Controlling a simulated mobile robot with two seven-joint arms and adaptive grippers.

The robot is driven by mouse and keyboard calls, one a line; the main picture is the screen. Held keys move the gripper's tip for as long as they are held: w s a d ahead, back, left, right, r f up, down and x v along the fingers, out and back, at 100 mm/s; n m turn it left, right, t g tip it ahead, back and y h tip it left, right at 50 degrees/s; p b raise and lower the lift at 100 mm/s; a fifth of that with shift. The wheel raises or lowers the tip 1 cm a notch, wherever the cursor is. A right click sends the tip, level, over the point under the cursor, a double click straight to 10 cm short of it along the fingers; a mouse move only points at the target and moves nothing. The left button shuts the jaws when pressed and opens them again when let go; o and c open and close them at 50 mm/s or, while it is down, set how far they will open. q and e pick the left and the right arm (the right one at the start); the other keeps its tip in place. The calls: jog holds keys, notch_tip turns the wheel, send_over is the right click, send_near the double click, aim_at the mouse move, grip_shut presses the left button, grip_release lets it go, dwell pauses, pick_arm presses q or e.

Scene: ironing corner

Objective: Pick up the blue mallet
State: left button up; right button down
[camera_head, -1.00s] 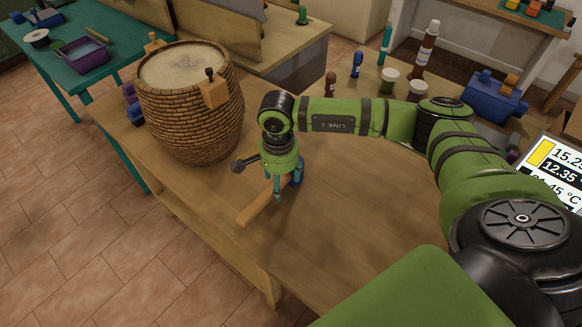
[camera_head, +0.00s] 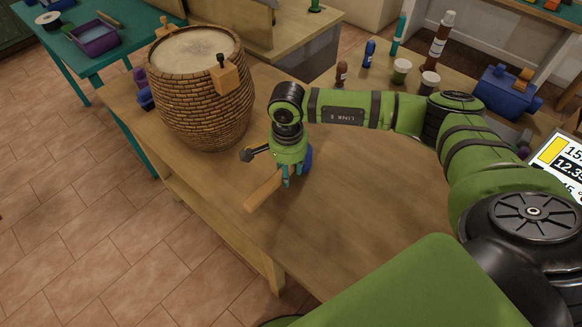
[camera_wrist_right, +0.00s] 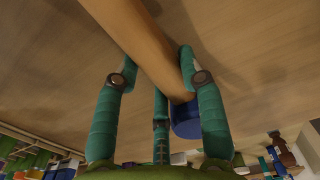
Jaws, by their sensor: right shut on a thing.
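The blue mallet has a light wooden handle (camera_head: 263,194) and a blue head (camera_head: 308,158). It is over the wooden table, in front of the wicker barrel. My right gripper (camera_head: 289,178) is shut on the mallet, at the handle close to the head, and hides part of it. In the right wrist view, the handle (camera_wrist_right: 138,35) runs between my teal fingers and the blue head (camera_wrist_right: 185,123) shows beside the right finger. I cannot tell whether the mallet touches the table. My left gripper is not in view.
A wicker barrel (camera_head: 200,100) with a wooden block on its side stands left of my right gripper. Bottles and small jars (camera_head: 401,70) and a blue toolbox-like thing (camera_head: 505,92) stand at the back right. The table (camera_head: 350,215) in front of my arm is clear.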

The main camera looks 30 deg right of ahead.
jog(key=shift+w+r, duration=0.1)
jog(key=shift+r, duration=0.35)
notch_tip(320, 180, up, 3)
jog(key=shift+b, duration=0.8)
jog(key=s+a+r+b, duration=0.2)
jog(key=s+a+r, duration=0.4)
jog(key=s, duration=0.3)
jog(key=shift+s+a+r, duration=0.35)
jog(key=shift+s+r, duration=0.05)
jog(key=c, duration=1.3)
grip_release()
grip_shut()
